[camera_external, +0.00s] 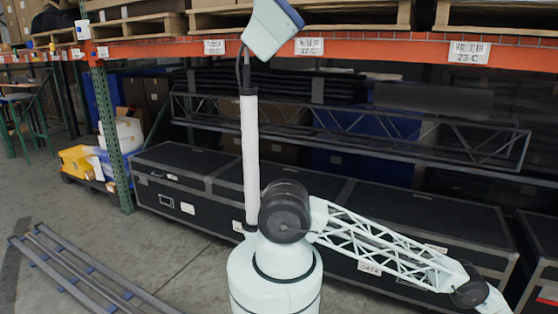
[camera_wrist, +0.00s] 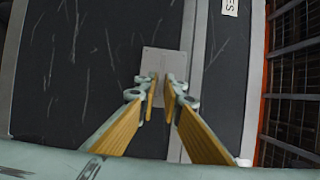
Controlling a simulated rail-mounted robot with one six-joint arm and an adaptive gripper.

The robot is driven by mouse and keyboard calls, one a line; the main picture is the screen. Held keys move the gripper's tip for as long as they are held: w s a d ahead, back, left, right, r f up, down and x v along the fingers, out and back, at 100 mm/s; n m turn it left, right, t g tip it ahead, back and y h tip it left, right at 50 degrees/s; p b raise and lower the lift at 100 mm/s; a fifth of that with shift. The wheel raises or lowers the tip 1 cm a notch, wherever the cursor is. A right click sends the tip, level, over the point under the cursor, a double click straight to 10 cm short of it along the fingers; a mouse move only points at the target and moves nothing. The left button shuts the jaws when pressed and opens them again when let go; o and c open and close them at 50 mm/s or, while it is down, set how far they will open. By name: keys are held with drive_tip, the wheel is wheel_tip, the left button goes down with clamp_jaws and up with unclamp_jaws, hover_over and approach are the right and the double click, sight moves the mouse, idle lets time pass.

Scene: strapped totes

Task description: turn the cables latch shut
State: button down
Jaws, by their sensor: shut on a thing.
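In the wrist view a grey metal latch plate (camera_wrist: 163,62) sits across the seam on the black case (camera_wrist: 85,70). A white label (camera_wrist: 230,7) ending in "ES" is cut off at the top of that view, right of the latch. My gripper (camera_wrist: 161,92) is at the latch, its yellow-padded fingers pointing at the lower part of the plate. The fingers are shut on the latch, with only a narrow gap between them. The part of the latch between the fingertips is mostly hidden. In the external view my gripper is outside the frame, past the lower right.
Black cases (camera_external: 185,165) stand in a row under the orange rack beam (camera_external: 380,48). A white "DATA" label (camera_external: 370,267) shows behind my arm. A dark truss (camera_external: 350,125) lies above the cases. Metal rails (camera_external: 85,278) lie on the open floor at left.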

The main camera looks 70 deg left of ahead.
drive_tip(key=shift+w, duration=0.1)
drive_tip(key=c, duration=2.9)
unclamp_jaws()
drive_tip(key=shift+d, duration=0.15)
drive_tip(key=shift+v, duration=5.85)
drive_tip(key=shift+r, duration=0.1)
